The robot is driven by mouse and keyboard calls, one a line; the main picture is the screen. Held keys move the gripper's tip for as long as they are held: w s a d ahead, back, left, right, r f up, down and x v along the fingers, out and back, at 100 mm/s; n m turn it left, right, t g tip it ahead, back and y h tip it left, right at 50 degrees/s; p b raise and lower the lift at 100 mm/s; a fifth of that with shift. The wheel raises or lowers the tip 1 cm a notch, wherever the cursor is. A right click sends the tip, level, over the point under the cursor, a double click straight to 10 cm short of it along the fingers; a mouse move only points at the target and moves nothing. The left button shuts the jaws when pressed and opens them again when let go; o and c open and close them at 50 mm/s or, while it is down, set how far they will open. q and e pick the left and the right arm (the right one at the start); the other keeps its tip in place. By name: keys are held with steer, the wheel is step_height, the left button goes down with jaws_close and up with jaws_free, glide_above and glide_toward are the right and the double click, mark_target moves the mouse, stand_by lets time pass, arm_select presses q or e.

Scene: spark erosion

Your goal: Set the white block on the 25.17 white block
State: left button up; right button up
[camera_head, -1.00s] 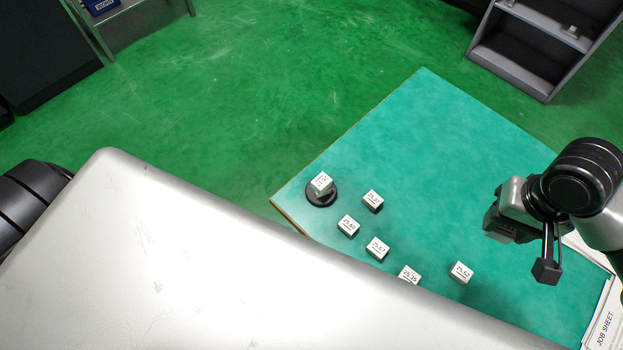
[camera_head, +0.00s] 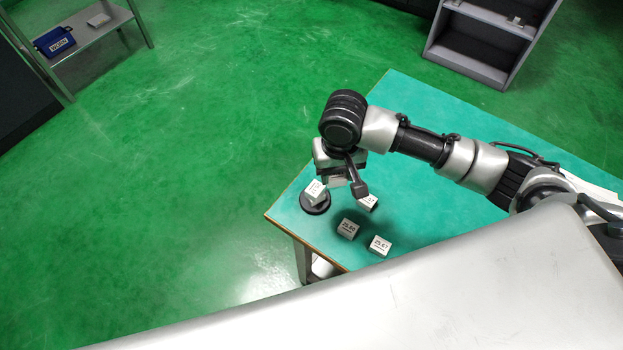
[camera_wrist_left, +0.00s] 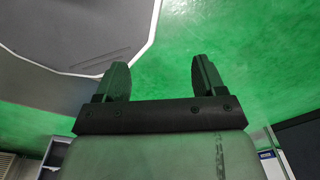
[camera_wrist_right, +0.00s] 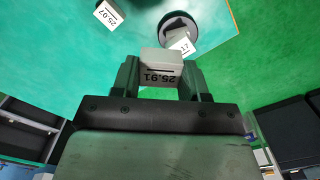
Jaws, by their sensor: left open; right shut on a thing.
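My right gripper (camera_head: 343,184) is shut on a white block marked 25.91 (camera_wrist_right: 161,66), above the table beside the black round stand (camera_head: 318,208). A white block (camera_head: 315,188) sits on the stand. In the right wrist view this block (camera_wrist_right: 181,43) shows a label ending in 17, beyond the held block and slightly right; the rest is unreadable. The stand also shows there (camera_wrist_right: 178,24). The held block is mostly hidden in the head view. My left gripper (camera_wrist_left: 161,75) is open and empty over the green floor, outside the head view.
On the teal table (camera_head: 410,92) a white block (camera_head: 367,204) stands partly behind my right gripper. Two more, 25.60 (camera_head: 347,229) and 25.67 (camera_head: 380,246), stand nearer. A shelf with a blue bin (camera_head: 54,40) is far left, and a grey cabinet (camera_head: 470,62) stands behind.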

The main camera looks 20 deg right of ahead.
mark_target(315, 188)
steer(key=w+a+f, duration=0.2)
steer(key=w+a, duration=0.1)
steer(key=shift+w+f, duration=0.15)
steer(key=shift+f, duration=0.2)
steer(key=shift+w+a+f, duration=0.15)
steer(key=shift+a, duration=0.05)
arm_select(q)
steer(key=shift+w+d+r+p, duration=0.15)
steer(key=shift+w+r+p, duration=0.25)
steer(key=shift+r, duration=0.1)
arm_select(e)
steer(key=shift+f, duration=2.05)
steer(key=o, duration=1.1)
steer(key=shift+f, duration=0.1)
steer(key=shift+c, duration=0.2)
arm_select(q)
steer(key=shift+f+b, duration=0.5)
arm_select(e)
step_height(315, 188, up, 12)
